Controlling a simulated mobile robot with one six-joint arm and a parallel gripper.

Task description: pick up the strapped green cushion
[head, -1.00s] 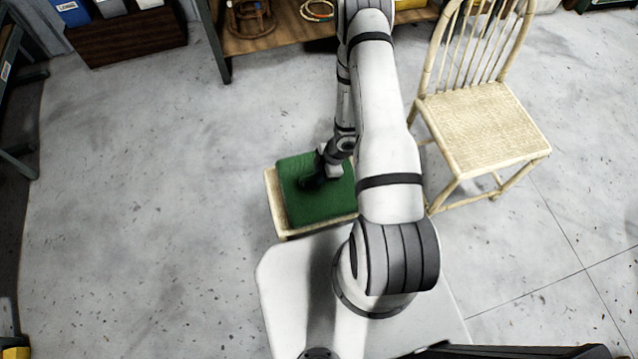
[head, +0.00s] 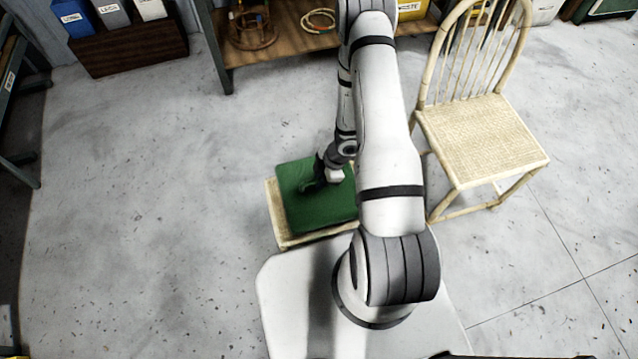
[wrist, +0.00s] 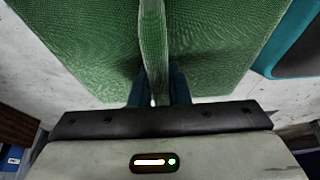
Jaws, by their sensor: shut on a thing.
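The green cushion (head: 298,208) lies over a low pale rattan stool (head: 275,222) in front of my base in the head view. In the wrist view the cushion (wrist: 75,45) fills the upper part, with a raised green strap (wrist: 153,45) standing up along its middle. My gripper (wrist: 157,90) is shut on that strap, with one dark finger on each side. In the head view my gripper (head: 316,184) is over the middle of the cushion. My arm hides the cushion's right side. I cannot tell whether the cushion is clear of the stool.
A pale rattan chair (head: 480,135) stands to the right of my arm. A wooden shelf (head: 285,50) with a rattan frame (head: 252,25) and a coil (head: 318,20) is at the back. A dark crate with binders (head: 130,50) is back left. The floor at left is clear.

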